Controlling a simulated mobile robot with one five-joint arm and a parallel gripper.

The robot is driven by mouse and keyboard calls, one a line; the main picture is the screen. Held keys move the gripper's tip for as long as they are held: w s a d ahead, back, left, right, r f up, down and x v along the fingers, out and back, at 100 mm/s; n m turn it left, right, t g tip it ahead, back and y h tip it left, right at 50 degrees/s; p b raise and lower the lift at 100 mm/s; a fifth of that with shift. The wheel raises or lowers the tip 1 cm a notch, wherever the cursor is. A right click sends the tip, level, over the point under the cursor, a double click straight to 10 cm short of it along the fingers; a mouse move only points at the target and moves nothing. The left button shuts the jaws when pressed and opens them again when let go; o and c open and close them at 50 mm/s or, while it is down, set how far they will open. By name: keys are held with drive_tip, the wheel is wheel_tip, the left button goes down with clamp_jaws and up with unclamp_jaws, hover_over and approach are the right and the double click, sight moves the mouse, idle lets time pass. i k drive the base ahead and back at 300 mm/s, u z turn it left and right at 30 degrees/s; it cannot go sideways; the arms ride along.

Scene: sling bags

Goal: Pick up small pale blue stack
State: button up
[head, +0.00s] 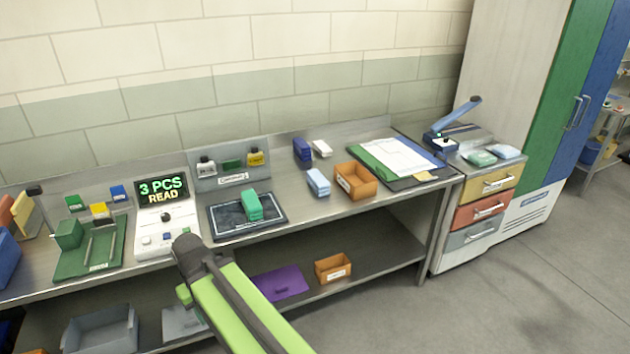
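A small pale blue stack (318,182) stands on the steel bench, just left of the open orange-brown box (355,181). A second pale blue item, a flat pack (507,151), lies on top of the drawer cabinet at the right. My green and dark arm rises from the bottom of the head view, its dark joint in front of the bench edge, left of and nearer than the stack. I cannot make out my gripper's fingers.
A green stack (251,206) sits on a dark mat (232,222). A dark blue stack (302,150) and a white one (322,149) stand behind the pale blue stack. A display reading "3 PCS READ" (162,190) is at left. Bare steel shows in front of the pale blue stack.

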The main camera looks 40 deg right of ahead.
sight(320, 184)
drive_tip(key=i, duration=0.85)
drive_tip(key=u, duration=0.05)
